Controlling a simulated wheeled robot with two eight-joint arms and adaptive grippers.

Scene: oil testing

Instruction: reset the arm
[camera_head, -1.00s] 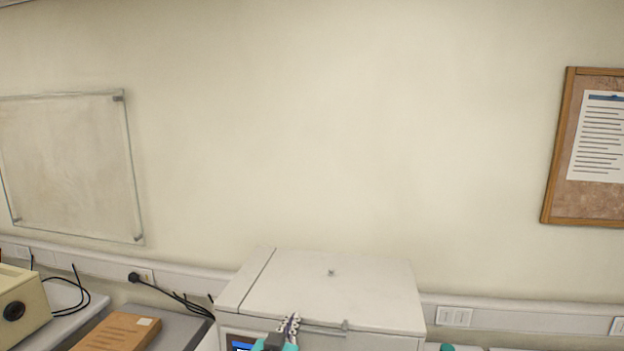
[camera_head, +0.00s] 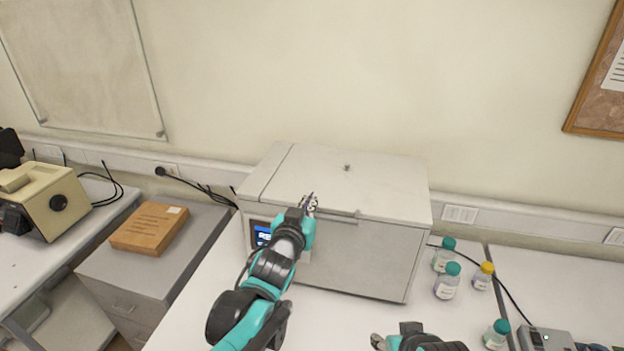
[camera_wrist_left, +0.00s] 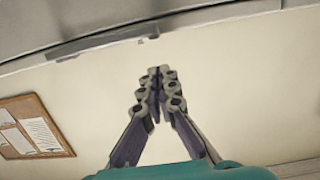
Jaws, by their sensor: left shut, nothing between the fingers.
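My left arm (camera_head: 262,285) reaches up from the bottom of the head view. My left gripper (camera_head: 309,202) is in front of the white box-shaped machine (camera_head: 345,185), near the front edge of its lid. In the left wrist view the fingers of the left gripper (camera_wrist_left: 157,75) meet at their tips with nothing between them. The grey edge and handle (camera_wrist_left: 105,42) at the top of that view look like the machine's lid. Part of my right arm (camera_head: 415,340) shows at the bottom edge of the head view; its fingertips cannot be made out.
Bottles with teal caps (camera_head: 446,282) and one with a yellow cap (camera_head: 483,276) stand right of the machine. A grey device (camera_head: 545,339) is at the lower right. A brown box (camera_head: 150,228) lies on a grey cabinet at left, beside a beige instrument (camera_head: 50,200).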

